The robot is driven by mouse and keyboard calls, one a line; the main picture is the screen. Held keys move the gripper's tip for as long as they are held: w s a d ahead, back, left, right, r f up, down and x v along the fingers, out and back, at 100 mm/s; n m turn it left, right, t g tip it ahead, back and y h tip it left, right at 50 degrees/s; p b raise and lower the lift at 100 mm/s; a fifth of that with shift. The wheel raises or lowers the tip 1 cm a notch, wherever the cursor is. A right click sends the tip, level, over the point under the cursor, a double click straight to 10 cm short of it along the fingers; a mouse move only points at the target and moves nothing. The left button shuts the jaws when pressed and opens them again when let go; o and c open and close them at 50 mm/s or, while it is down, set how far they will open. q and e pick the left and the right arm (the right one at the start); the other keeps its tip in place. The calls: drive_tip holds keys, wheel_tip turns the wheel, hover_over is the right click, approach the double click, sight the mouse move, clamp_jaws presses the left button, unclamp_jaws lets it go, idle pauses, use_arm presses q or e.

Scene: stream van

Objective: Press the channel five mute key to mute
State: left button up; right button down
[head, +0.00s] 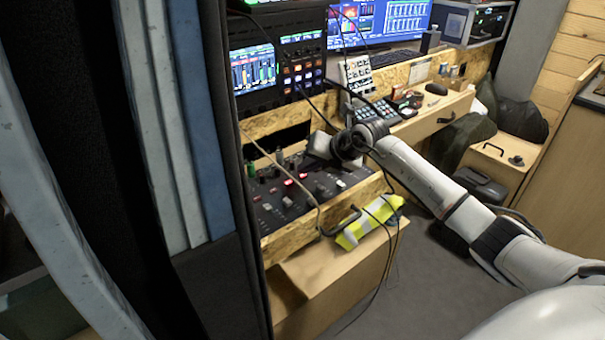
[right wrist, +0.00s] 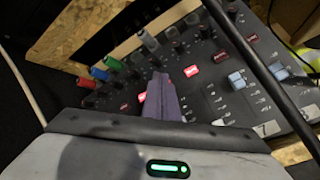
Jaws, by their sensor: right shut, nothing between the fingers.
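The mixer (head: 300,196) sits in a chipboard-edged desk, with several red keys, some lit and some dark. Dark red keys lie in the same area. Which key is channel five I cannot tell. My right gripper (right wrist: 160,82) is shut and empty, its fingers over the panel among the keys; contact is unclear. In the head view my right gripper (head: 316,150) reaches the mixer's back edge. My left gripper is out of view.
Green, red and blue capped knobs (right wrist: 100,74) stand left of the fingers. A black cable (right wrist: 245,50) crosses over the panel. Screens and a small keypad (head: 376,110) stand behind.

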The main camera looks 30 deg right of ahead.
drive_tip(key=shift+r, duration=0.45)
wheel_tip(320, 180, up, 6)
drive_tip(key=p, duration=0.5)
